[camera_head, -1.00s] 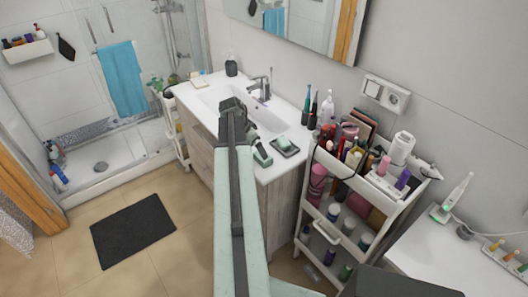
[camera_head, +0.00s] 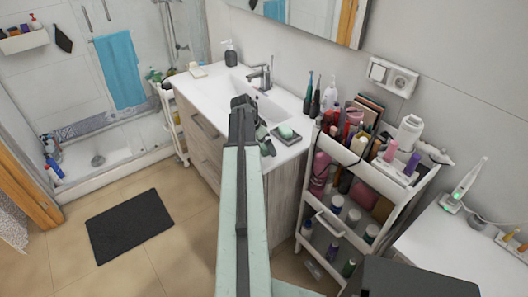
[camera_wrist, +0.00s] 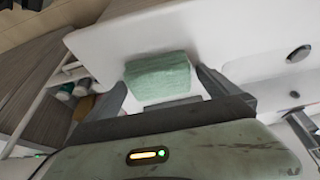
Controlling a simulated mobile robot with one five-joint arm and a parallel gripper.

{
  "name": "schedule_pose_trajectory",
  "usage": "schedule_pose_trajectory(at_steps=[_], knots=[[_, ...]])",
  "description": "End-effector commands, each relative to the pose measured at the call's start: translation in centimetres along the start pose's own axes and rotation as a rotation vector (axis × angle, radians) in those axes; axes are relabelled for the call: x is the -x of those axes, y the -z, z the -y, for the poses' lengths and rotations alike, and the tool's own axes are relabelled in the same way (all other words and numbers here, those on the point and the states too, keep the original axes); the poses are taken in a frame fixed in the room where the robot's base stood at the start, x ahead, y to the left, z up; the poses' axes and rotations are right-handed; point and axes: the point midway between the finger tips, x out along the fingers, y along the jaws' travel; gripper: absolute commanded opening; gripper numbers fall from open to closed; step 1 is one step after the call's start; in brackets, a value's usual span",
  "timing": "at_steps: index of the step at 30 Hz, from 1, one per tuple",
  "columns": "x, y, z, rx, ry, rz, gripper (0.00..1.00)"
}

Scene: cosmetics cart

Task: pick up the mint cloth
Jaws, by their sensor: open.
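The mint cloth (camera_wrist: 158,77) is a folded, ribbed pale green piece lying on the white counter in the wrist view. In the head view the mint cloth (camera_head: 267,145) shows at the counter's front edge, partly hidden behind my arm. My gripper (camera_wrist: 161,80) is open and empty. Its two fingers stand to the left and right of the cloth in the wrist view, with the cloth in the gap ahead of the palm. I cannot tell whether they touch it. In the head view my gripper (camera_head: 243,104) is over the counter.
A white cart (camera_head: 372,170) full of cosmetics stands close on the right. A dark mat (camera_head: 130,227) lies on the floor.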

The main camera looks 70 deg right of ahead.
Motion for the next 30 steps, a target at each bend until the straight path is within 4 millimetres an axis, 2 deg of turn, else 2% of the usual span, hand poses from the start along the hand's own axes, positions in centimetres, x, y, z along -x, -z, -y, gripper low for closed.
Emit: schedule_pose_trajectory(at_steps=[3,4,10,20,30], knots=[[0.2,0.1,0.0,0.000,0.000,0.000,1.00],[0.2,0.1,0.0,0.000,0.000,0.000,0.94],[0.2,0.1,0.0,0.000,0.000,0.000,0.39],[0.6,0.2,0.0,0.000,0.000,0.000,0.38],[4.5,1.1,-0.1,0.006,0.002,0.000,0.38]])
